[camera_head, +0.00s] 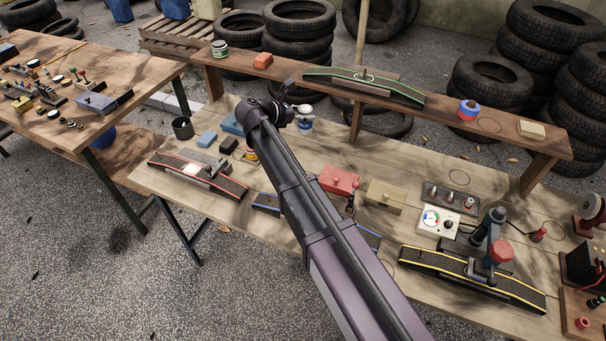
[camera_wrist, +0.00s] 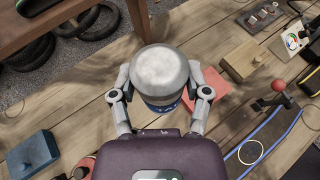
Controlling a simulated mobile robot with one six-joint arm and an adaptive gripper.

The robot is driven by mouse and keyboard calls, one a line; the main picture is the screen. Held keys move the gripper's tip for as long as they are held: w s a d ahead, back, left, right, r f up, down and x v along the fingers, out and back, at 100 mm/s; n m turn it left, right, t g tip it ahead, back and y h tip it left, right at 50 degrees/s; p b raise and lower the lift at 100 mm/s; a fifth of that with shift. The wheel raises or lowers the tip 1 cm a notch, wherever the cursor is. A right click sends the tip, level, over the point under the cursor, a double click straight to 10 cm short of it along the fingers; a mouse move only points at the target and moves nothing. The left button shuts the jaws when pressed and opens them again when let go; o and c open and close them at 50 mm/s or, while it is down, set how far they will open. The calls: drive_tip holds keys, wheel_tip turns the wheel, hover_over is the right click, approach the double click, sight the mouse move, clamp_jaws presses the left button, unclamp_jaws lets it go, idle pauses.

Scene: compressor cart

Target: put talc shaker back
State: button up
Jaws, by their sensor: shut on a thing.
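The talc shaker (camera_head: 306,124) has a pale domed top and a blue body with white lettering. In the wrist view the shaker (camera_wrist: 160,72) stands between the two grey fingers of my gripper (camera_wrist: 161,88), which is shut on it. In the head view my gripper (camera_head: 290,105) is at the back of the bench, near the front of the raised shelf (camera_head: 450,118); my arm hides part of it. Whether the shaker's base touches the bench is hidden. A thin ring (camera_head: 489,125) shows on the shelf, right of a blue and red round item (camera_head: 468,109).
The bench holds a red box (camera_head: 339,180), a wooden block (camera_head: 385,197), a gauge (camera_head: 438,221) and yellow-edged ramp (camera_head: 470,278).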

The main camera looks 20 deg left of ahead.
wheel_tip(320, 180, down, 10)
drive_tip(key=b, duration=1)
drive_tip(key=shift+a, duration=0.15)
drive_tip(key=shift+s, duration=0.1)
wheel_tip(320, 180, down, 6)
drive_tip(key=b, duration=0.6)
drive_tip(key=shift+f, duration=0.2)
drive_tip(key=shift+f+b, duration=1.85)
drive_tip(key=shift+b, duration=0.2)
drive_tip(key=shift+f, duration=0.15)
drive_tip(key=o, duration=1.2)
